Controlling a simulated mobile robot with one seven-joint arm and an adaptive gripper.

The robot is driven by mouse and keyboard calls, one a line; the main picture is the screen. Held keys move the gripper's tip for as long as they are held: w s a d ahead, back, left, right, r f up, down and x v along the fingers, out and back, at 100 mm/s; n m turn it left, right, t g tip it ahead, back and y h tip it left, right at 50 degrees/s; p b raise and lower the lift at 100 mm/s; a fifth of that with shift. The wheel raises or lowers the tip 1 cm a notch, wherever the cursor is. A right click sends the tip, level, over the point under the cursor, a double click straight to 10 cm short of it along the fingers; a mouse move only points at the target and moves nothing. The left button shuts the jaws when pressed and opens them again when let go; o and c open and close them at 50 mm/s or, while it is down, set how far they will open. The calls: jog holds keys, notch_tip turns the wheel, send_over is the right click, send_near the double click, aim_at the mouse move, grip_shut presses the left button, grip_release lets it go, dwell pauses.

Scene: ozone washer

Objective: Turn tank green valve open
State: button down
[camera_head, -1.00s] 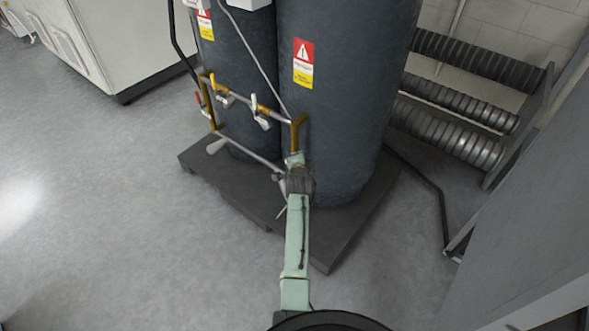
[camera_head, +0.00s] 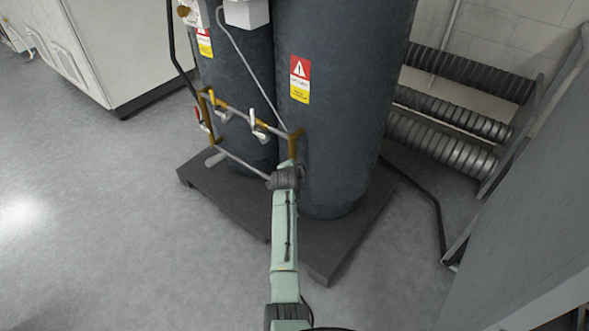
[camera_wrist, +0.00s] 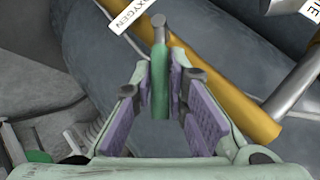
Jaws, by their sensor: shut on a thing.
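The green valve handle (camera_wrist: 160,82) is in the wrist view, a narrow green lever with a grey rounded tip, beside a yellow-brown pipe (camera_wrist: 222,85). My gripper (camera_wrist: 161,98) is shut on the green handle, with its purple pads on either side of it. In the head view my arm reaches to the lower end of the pipe (camera_head: 295,146) in front of the dark tank (camera_head: 340,115). There the green handle and my fingers are hidden behind my wrist.
An "OXYGEN" tag (camera_wrist: 131,16) lies near the handle. Other valves with light handles (camera_head: 258,132) sit on the pipework to the left. The tanks stand on a dark base (camera_head: 322,262). Ribbed cylinders (camera_head: 440,145) are at the right; open floor lies left.

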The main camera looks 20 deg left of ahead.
jog(key=shift+f, duration=0.1)
jog(key=c, duration=1.6)
grip_release()
jog(key=shift+o, duration=0.2)
